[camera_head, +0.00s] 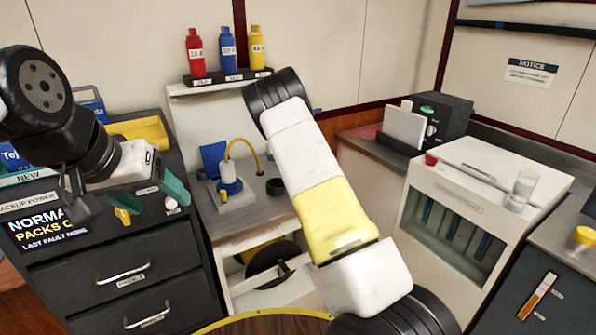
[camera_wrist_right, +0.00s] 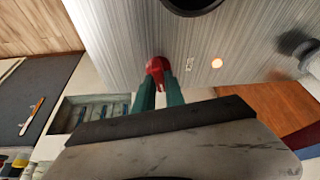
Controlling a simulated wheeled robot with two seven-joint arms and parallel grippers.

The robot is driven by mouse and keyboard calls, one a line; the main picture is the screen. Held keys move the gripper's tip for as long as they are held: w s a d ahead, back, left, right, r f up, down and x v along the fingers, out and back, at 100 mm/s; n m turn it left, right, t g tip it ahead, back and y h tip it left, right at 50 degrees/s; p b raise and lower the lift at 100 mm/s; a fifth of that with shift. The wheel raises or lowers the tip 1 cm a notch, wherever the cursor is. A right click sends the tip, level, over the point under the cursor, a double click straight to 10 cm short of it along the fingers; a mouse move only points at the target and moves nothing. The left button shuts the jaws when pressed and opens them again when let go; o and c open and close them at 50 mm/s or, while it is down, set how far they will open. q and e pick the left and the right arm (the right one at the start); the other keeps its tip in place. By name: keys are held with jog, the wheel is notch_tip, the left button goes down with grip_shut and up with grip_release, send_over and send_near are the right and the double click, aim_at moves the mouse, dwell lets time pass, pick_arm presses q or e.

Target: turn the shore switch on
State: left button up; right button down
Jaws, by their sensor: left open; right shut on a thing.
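In the right wrist view, a red switch handle (camera_wrist_right: 155,66) stands out from a brushed metal panel (camera_wrist_right: 115,35). The green fingers of my right gripper (camera_wrist_right: 159,84) are shut on it. A small label (camera_wrist_right: 189,64) and a lit amber lamp (camera_wrist_right: 217,63) are beside it; I cannot read which switch it is. My right gripper is out of the head view, where its white and yellow arm crosses the middle. My left gripper (camera_head: 151,194) is open, its green fingers in front of the dark drawer cabinet (camera_head: 110,255) at the left.
Red (camera_head: 195,54), blue (camera_head: 228,50) and yellow (camera_head: 257,48) bottles stand on a back shelf. A white cabinet (camera_head: 470,205) with a cup (camera_head: 522,188) on top stands at the right. A dark counter with a yellow-lidded jar (camera_head: 582,238) lies beyond it.

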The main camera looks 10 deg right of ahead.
jog(key=shift+m+g, duration=0.4)
jog(key=shift+m, duration=0.8)
jog(key=shift+a, duration=0.1)
jog(key=c, duration=1.4)
grip_release()
jog(key=w+v, duration=0.1)
jog(key=v, duration=0.6)
jog(key=shift+s+a+r, duration=0.2)
jog(key=shift+s+r, duration=0.15)
jog(key=shift+s, duration=0.1)
